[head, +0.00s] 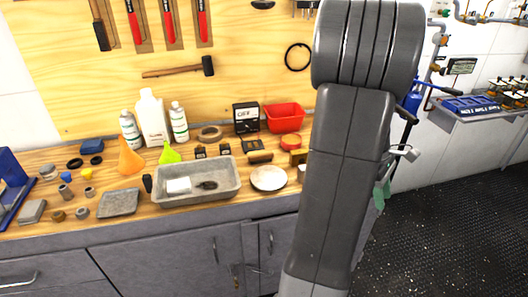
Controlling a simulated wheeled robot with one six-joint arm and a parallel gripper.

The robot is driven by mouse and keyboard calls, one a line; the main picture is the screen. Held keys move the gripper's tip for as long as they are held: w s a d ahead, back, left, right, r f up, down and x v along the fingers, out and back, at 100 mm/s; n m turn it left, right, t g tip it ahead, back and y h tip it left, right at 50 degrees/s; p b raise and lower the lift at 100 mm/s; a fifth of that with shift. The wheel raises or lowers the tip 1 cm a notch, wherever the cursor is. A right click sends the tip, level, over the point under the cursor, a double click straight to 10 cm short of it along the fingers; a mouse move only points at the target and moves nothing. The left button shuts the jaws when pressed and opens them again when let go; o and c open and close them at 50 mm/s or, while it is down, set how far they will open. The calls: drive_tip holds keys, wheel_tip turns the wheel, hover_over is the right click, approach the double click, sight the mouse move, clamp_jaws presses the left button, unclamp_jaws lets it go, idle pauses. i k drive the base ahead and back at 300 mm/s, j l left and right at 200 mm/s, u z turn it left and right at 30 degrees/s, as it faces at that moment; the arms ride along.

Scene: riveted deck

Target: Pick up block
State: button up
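I cannot tell which thing is the block. Block-like items lie on the wooden workbench (70,226): a small blue block (91,146) at the back left, a grey block (32,211) at the front left, and a brownish block (298,157) beside my arm. A white block-like piece (178,185) lies in the grey tray (196,200). My dark grey arm fills the right of centre and hides part of the bench's right end. My gripper is not visible.
White bottles (152,118), an orange funnel (130,157), a red bin (284,117) and a white dish (268,178) crowd the bench. Hammers and red-handled tools hang on the plywood wall. Dark textured floor (440,240) is open at right, before a side counter (480,115).

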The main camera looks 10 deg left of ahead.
sight(296, 156)
drive_tip(key=i+l+u, duration=0.2)
drive_tip(key=u, duration=0.25)
drive_tip(key=i+l+u, duration=0.25)
drive_tip(key=u, duration=0.2)
drive_tip(key=i+l+u, duration=0.15)
drive_tip(key=l+u, duration=0.3)
drive_tip(key=i+l+u, duration=0.1)
drive_tip(key=l+u, duration=0.35)
drive_tip(key=j, duration=0.1)
